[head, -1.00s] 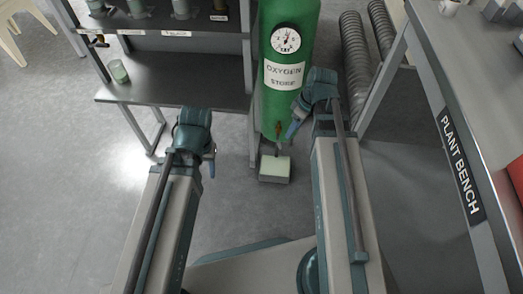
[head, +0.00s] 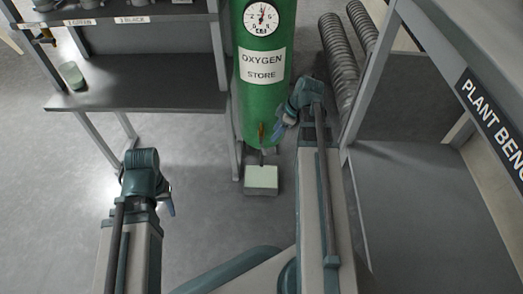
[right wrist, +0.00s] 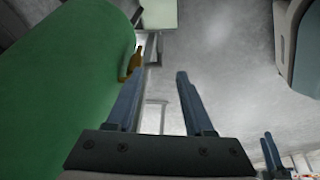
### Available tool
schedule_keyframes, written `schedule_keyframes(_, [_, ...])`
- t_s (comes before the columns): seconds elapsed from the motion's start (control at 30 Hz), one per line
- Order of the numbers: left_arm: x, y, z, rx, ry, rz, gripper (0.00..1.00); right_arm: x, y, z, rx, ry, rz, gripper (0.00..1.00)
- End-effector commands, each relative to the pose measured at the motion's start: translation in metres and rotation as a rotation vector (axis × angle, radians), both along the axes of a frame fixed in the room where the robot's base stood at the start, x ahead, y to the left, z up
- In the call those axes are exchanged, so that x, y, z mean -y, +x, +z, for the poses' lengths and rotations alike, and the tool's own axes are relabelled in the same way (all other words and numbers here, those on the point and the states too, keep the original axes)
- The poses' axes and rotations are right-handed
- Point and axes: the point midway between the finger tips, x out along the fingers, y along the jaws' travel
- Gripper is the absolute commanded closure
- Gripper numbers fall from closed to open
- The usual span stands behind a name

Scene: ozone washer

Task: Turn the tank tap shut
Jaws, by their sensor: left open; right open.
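The green tank (head: 262,90) labelled OXYGEN STORE stands upright at the centre of the head view. Its small brass tap (head: 261,132) is low on its front. In the right wrist view the brass tap (right wrist: 135,62) is beside the left finger, against the green tank wall (right wrist: 60,80); it is not between the fingers. My right gripper (head: 279,134) is just right of the tap, close to the tank; its open, empty fingers also show in the right wrist view (right wrist: 161,74). My left gripper (head: 169,206) is open, away from the tank at lower left.
A pale-topped block (head: 261,179) sits on the floor below the tap. A dark shelf (head: 150,88) with a green cup (head: 71,75) stands left. Ribbed hoses (head: 340,55) and the plant bench (head: 430,60) are right.

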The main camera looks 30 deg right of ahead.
Motion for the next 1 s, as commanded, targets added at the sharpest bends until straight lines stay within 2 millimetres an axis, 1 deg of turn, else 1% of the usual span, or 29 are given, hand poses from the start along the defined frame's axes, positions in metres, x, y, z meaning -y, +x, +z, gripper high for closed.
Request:
schedule_keyframes(0.03, [0.0, 0.0, -0.012, 0.0, 0.0, 0.001, 0.47, -0.002, 0.002, -0.012, 0.0, 0.0, 0.001, 0.47])
schedule_keyframes(0.1, [0.0, 0.0, -0.023, 0.001, 0.0, 0.002, 0.47, -0.005, 0.005, -0.023, 0.0, 0.0, 0.002, 0.47])
schedule_keyframes(0.6, [0.0, 0.001, -0.093, 0.005, -0.002, 0.001, 0.47, -0.024, 0.028, -0.093, 0.0, 0.0, 0.001, 0.47])
schedule_keyframes(0.8, [0.0, 0.001, -0.111, 0.005, -0.002, 0.001, 0.47, -0.029, 0.034, -0.111, 0.0, 0.0, 0.0, 0.47])
schedule_keyframes(1.0, [0.0, 0.001, -0.119, 0.005, -0.002, 0.001, 0.47, -0.032, 0.037, -0.119, -0.001, 0.0, -0.001, 0.47])
